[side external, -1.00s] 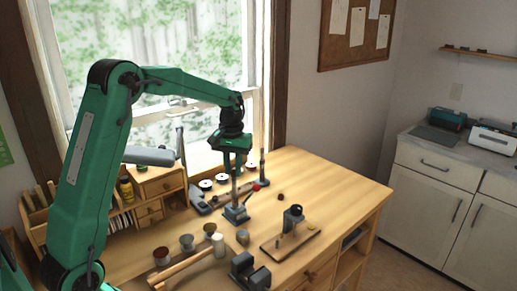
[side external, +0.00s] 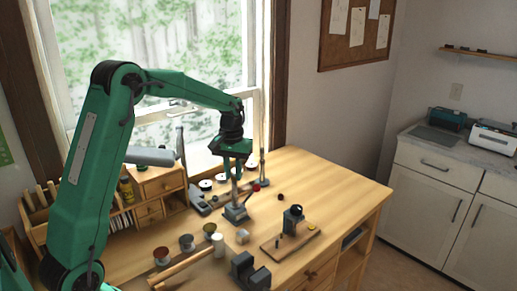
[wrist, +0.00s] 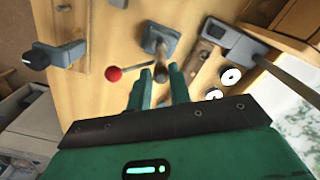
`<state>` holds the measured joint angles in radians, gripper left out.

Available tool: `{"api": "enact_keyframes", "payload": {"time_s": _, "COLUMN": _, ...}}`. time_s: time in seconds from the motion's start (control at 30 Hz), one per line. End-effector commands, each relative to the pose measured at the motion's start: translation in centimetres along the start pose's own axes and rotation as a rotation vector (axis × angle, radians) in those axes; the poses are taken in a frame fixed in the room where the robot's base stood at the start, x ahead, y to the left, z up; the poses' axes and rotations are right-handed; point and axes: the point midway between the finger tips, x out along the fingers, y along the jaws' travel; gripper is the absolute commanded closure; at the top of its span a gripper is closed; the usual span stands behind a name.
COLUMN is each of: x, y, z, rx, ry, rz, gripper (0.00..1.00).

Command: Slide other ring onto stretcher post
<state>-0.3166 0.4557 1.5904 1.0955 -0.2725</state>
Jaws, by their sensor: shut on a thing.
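The ring stretcher has a grey base (side external: 237,213) on the bench, with an upright post (side external: 234,188) and a lever ending in a red knob (side external: 256,187). In the wrist view the stretcher (wrist: 158,38) lies just ahead of my fingers, its red knob (wrist: 113,74) to the left. My gripper (side external: 231,170) points down right above the post. In the wrist view its green fingertips (wrist: 161,74) flank the post's near end. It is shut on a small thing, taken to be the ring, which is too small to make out. I cannot tell whether it is around the post.
A tall thin post on a round base (side external: 263,181) stands close behind. White discs (side external: 206,184) lie at the left. The bench's right side is clear.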

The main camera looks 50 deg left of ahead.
Motion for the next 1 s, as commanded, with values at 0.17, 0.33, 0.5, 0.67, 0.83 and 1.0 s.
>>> {"api": "enact_keyframes", "payload": {"time_s": 0.17, "x": 0.0, "y": 0.0, "z": 0.0, "rx": 0.0, "ry": 0.0, "rz": 0.0, "gripper": 1.0}}
{"api": "enact_keyframes", "payload": {"time_s": 0.33, "x": 0.0, "y": 0.0, "z": 0.0, "rx": 0.0, "ry": 0.0, "rz": 0.0, "gripper": 0.55}}
{"api": "enact_keyframes", "payload": {"time_s": 0.5, "x": 0.0, "y": 0.0, "z": 0.0, "rx": 0.0, "ry": 0.0, "rz": 0.0, "gripper": 0.55}}
{"api": "enact_keyframes", "payload": {"time_s": 0.67, "x": -0.1, "y": 0.0, "z": 0.0, "rx": 0.0, "ry": 0.0, "rz": 0.0, "gripper": 0.55}}
{"api": "enact_keyframes", "payload": {"time_s": 0.83, "x": -1.0, "y": 0.0, "z": -0.1, "rx": 0.0, "ry": 0.002, "rz": 0.0, "gripper": 0.55}}
{"api": "enact_keyframes", "payload": {"time_s": 1.0, "x": -2.9, "y": 0.0, "z": -0.1, "rx": 0.0, "ry": 0.003, "rz": 0.001, "gripper": 0.55}}
